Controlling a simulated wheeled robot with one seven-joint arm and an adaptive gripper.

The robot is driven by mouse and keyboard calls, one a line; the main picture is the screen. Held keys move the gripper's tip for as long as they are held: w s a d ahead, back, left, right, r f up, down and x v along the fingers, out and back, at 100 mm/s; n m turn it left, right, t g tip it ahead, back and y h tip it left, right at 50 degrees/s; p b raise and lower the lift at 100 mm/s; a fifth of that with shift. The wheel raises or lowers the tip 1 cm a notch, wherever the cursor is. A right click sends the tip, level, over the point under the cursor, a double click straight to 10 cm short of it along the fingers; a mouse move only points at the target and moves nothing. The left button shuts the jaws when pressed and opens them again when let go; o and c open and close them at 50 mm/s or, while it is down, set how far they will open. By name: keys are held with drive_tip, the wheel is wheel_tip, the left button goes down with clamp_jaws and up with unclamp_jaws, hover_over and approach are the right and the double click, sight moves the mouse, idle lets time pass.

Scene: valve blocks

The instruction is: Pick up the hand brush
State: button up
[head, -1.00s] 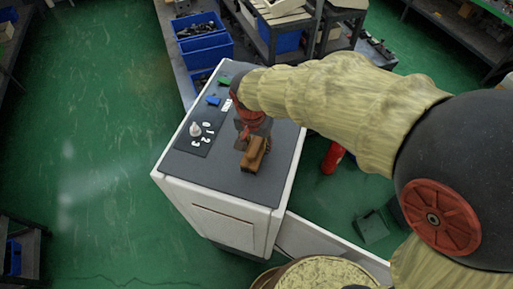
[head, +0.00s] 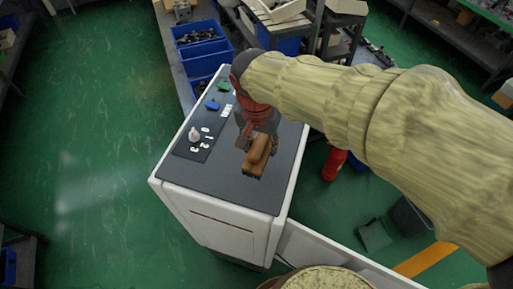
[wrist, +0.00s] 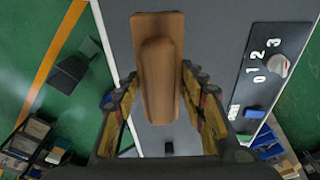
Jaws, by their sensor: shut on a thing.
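The hand brush (head: 258,158) has a brown wooden body and a raised grip. In the head view it is over the dark top of the white cabinet (head: 262,196), right of the control panel. My gripper (head: 258,139) is shut on it from above. In the wrist view the brush (wrist: 160,60) lies lengthwise between my two fingers (wrist: 163,95), its far end reaching beyond them. Its bristles are mostly hidden. I cannot tell for sure how far its underside is from the top.
A panel with a white knob (head: 194,134) and numbers is left of the brush, with blue (head: 212,104) and green (head: 223,87) switches behind. Blue bins (head: 204,48) stand beyond the cabinet. A red extinguisher (head: 333,165) stands at right. Green floor is free at left.

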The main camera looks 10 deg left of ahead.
drive_tip(key=s+d+r+b, duration=0.2)
drive_tip(key=s+d+r, duration=0.3)
drive_tip(key=s, duration=0.4)
drive_tip(key=shift+s+r, duration=0.35)
drive_tip(key=shift+r, duration=0.25)
drive_tip(key=shift+d, duration=0.1)
drive_tip(key=o, duration=0.8)
drive_tip(key=c, duration=0.5)
